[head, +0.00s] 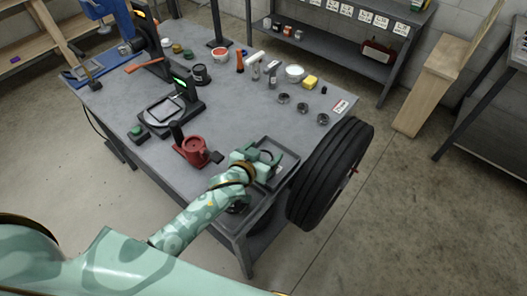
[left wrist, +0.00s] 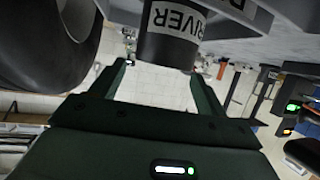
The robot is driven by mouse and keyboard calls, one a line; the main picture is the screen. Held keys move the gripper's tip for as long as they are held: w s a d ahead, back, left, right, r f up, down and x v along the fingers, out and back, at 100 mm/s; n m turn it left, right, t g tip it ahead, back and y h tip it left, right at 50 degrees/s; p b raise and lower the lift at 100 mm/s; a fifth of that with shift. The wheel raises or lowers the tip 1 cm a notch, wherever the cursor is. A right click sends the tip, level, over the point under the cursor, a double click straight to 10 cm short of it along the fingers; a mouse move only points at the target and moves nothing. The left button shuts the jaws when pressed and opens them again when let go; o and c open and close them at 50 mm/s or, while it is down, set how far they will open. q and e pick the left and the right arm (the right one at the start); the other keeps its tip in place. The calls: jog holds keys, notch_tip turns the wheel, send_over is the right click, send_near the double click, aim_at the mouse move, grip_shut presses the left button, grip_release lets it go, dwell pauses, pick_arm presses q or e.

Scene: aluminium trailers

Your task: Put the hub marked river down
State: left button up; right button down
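The hub marked river (left wrist: 168,40) is a dark cylinder with a white "RIVER" label, at the top middle of the left wrist view. My left gripper (left wrist: 160,75) has its two dark fingers spread, with a bright gap between them. The hub shows at the fingertip end of that gap, and I see no finger pressed on it. In the head view my left gripper (head: 264,158) is low over a grey tray (head: 290,163) at the table's near right corner. A dark piece with a white patch (head: 268,155) shows between its fingers. My right gripper is not in view.
A red vise-like piece (head: 195,151) stands left of the gripper. A large black tyre (head: 330,172) is beside the table's right edge. Several small dark rings, including one (head: 302,107), lie farther back. A scale-like device (head: 163,111) stands left. The table's middle is mostly clear.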

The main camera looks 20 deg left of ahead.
pick_arm(q)
jog(key=shift+r, duration=0.4)
jog(key=p+v, duration=0.3)
jog(key=v, duration=0.9)
jog(key=shift+r, duration=0.15)
